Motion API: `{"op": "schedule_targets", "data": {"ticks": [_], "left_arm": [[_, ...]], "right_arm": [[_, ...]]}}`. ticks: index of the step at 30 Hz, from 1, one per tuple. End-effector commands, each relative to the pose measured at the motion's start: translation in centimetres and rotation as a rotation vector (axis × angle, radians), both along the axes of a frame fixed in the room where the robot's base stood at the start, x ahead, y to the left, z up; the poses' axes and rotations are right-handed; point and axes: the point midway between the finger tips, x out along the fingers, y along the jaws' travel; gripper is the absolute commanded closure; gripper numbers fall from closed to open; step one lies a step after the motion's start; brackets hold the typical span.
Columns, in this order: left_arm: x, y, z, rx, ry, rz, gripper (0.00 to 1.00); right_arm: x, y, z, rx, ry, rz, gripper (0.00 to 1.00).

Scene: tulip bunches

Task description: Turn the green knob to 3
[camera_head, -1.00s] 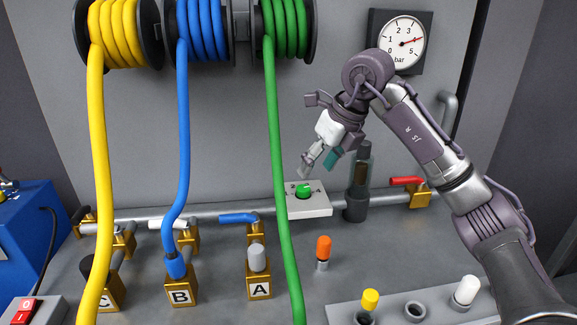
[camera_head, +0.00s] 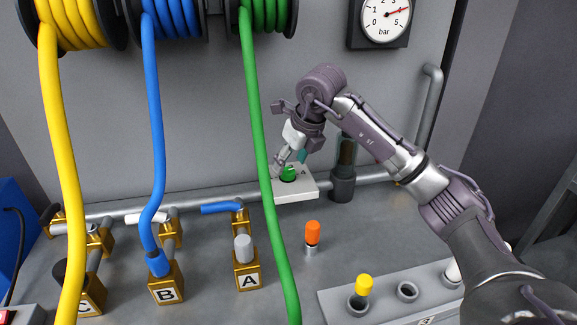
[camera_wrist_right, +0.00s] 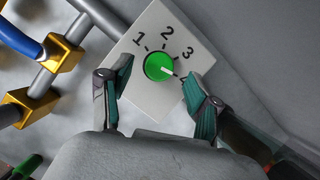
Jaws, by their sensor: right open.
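The green knob (camera_head: 288,173) sits on a light plate (camera_head: 297,190) on the pipe, below the green hose reel. In the right wrist view the knob (camera_wrist_right: 157,64) is round, with printed numbers 1, 2 and 3 around it. Its white pointer points to the lower right, past the 3, toward a further tick beside a finger. My right gripper (camera_head: 289,164) is open at the plate. In the wrist view its teal-padded fingers (camera_wrist_right: 160,76) stand on either side of the knob, with a gap to each side. My left gripper is not in view.
A green hose (camera_head: 268,165) hangs just left of the plate. A dark-topped cylinder (camera_head: 343,185) stands close to its right. Blue-handled valve (camera_head: 221,208) and pipe (camera_head: 190,201) lie to the left. An orange-capped piece (camera_head: 312,234) stands in front. The gauge (camera_head: 386,18) hangs above right.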

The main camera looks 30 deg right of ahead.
Motion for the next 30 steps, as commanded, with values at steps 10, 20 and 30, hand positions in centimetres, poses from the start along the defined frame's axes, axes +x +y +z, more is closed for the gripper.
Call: {"op": "schedule_targets", "data": {"ticks": [10, 20, 30], "left_arm": [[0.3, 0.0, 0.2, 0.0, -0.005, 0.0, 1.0], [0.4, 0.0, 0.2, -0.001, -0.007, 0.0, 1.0], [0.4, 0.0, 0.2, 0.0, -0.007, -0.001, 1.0]], "right_arm": [[1.0, 0.2, -2.5, 0.001, 0.0, -0.001, 0.38], [1.0, 0.2, -2.5, 0.001, -0.001, 0.0, 0.56], [1.0, 0.2, -2.4, 0.001, -0.001, 0.001, 0.98]]}}
